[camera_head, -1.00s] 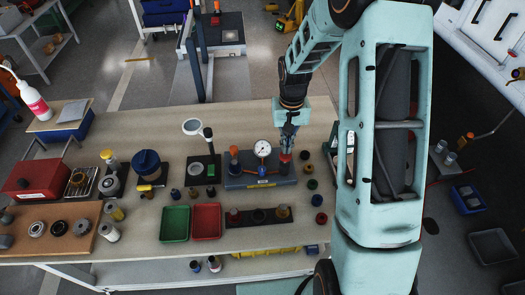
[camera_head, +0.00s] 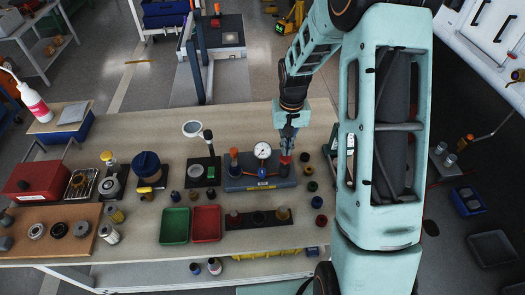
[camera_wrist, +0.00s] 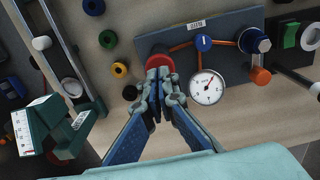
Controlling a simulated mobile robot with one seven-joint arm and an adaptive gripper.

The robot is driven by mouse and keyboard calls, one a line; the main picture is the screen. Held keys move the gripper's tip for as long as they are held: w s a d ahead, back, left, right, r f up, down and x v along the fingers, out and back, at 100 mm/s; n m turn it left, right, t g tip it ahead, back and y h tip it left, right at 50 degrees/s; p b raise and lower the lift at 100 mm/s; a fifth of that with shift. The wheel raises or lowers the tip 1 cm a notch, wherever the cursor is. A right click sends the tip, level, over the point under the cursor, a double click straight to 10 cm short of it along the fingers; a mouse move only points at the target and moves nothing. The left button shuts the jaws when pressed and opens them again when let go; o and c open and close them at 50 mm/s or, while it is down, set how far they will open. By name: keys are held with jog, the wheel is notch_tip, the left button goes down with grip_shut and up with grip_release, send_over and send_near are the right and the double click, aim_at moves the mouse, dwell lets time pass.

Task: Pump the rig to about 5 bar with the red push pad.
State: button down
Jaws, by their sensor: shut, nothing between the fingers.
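The rig is a blue-grey block (camera_head: 240,184) on the wooden bench; its plate also shows in the wrist view (camera_wrist: 240,22). The red push pad (camera_wrist: 159,62) sits at its right end in the head view (camera_head: 285,159). A round white pressure gauge (camera_wrist: 207,87) stands beside it, also in the head view (camera_head: 262,150). Its numbers are too small to read surely. My gripper (camera_wrist: 158,82) is shut and empty, its fingertips right at the pad and covering part of it. I cannot tell whether they touch. In the head view my gripper (camera_head: 287,148) points down over the pad.
An orange knob (camera_wrist: 262,76) is on the rig's other end. Coloured rings (camera_head: 311,186) lie to the right of the rig. Green (camera_head: 174,238) and red (camera_head: 206,236) trays and a dark strip with small parts (camera_head: 240,220) lie in front of it.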

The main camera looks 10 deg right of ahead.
aim_at(286, 158)
jog(key=shift+f, duration=0.25)
jog(key=shift+f+b, duration=0.35)
jog(key=shift+b, duration=0.5)
dwell(1.6)
jog(key=shift+f, duration=0.1)
dwell(0.4)
jog(key=shift+f+b, duration=1.35)
jog(key=shift+f, duration=0.35)
jog(key=shift+r+p, duration=1.1)
jog(key=shift+r, duration=0.7)
jog(key=shift+f, duration=0.2)
